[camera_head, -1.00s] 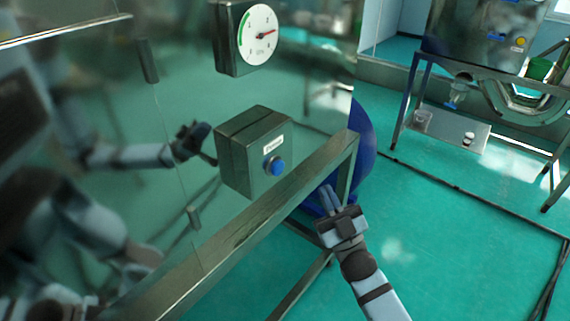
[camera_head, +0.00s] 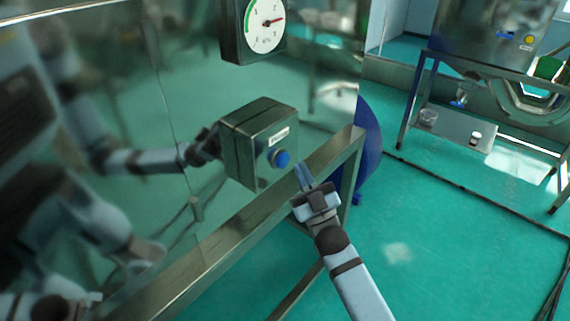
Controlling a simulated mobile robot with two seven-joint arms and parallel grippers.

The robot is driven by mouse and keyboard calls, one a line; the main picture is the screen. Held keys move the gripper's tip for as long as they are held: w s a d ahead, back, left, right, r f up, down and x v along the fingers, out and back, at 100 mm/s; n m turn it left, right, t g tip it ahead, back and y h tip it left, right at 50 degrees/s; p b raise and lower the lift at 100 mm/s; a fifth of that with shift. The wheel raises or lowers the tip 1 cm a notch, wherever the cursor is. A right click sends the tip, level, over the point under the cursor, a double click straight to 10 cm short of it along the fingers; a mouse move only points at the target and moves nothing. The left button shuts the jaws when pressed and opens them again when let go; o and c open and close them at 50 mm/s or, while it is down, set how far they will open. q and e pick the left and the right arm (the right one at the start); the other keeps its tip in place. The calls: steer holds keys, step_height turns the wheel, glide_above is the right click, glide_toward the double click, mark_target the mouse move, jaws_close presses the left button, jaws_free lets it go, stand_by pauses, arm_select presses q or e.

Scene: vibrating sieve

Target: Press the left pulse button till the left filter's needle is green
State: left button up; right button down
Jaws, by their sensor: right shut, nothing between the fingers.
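A grey metal box (camera_head: 243,155) on the shiny steel cabinet carries a blue round button (camera_head: 282,159) and a small white label (camera_head: 279,136). Above it hangs a gauge (camera_head: 265,24) with a white dial, its upper edge cut off by the frame. My left gripper is not seen directly; reflections of my arms show in the steel.
A steel frame rail (camera_head: 240,233) runs below the box. A blue round part (camera_head: 369,148) lies behind the frame's corner. A steel table (camera_head: 471,131) with small items on its shelf stands at the back right. Green floor is open at the right, crossed by a dark cable.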

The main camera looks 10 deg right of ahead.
steer(key=shift+w+a, duration=0.35)
steer(key=shift+w, duration=0.05)
stand_by(0.4)
stand_by(1.4)
steer(key=shift+w+a, duration=0.25)
steer(key=shift+w, duration=0.1)
steer(key=shift+w+a+b, duration=0.3)
steer(key=shift+w+b, duration=0.05)
stand_by(0.9)
steer(key=shift+d, duration=0.1)
steer(key=shift+s+d+p, duration=0.3)
steer(key=shift+s+d, duration=0.2)
steer(key=shift+s, duration=0.2)
